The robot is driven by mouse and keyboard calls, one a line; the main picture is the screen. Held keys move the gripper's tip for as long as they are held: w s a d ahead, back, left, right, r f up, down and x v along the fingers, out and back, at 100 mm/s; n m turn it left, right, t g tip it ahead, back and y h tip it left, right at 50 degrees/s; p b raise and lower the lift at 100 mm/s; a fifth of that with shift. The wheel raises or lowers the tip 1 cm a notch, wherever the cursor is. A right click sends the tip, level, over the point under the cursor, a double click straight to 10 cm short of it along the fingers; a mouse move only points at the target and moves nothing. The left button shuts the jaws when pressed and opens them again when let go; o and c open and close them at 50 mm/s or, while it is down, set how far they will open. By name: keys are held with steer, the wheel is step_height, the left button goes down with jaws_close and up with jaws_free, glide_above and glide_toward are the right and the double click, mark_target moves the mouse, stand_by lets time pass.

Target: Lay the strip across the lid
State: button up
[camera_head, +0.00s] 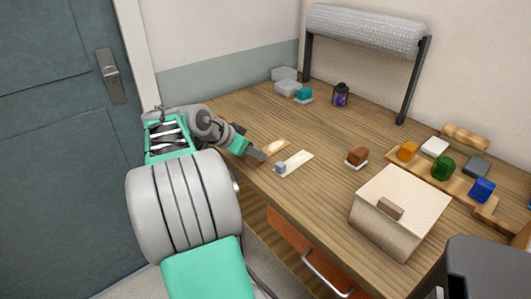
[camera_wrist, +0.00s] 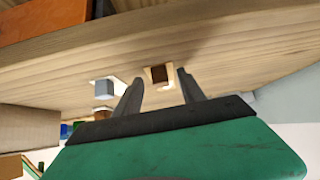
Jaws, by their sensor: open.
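A tan strip (camera_head: 272,147) lies on a pale backing near the table's front left edge. In the wrist view, a dark brown piece on a pale backing (camera_wrist: 158,75) shows between the fingertips and seems to be this strip. My gripper (camera_head: 258,156) is open beside it in the head view; the wrist view (camera_wrist: 158,84) shows both fingers apart with nothing held. I cannot tell the gap to the strip. A pale wooden box stands front right, its flat lid (camera_head: 418,190) bearing a brown block handle (camera_head: 390,208).
A white pad (camera_head: 298,161) with a small grey block (camera_head: 281,168) lies right of the strip. A brown block (camera_head: 357,155) sits between it and the box. Coloured blocks stand on a wooden rack (camera_head: 462,184) at right. A dark lantern (camera_head: 341,95) stands behind; mid-table is mostly clear.

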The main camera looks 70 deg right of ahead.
steer(key=shift+s+d+f, duration=0.2)
steer(key=shift+d+f, duration=0.2)
steer(key=shift+c, duration=0.4)
jaws_close()
steer(key=shift+r, duration=0.1)
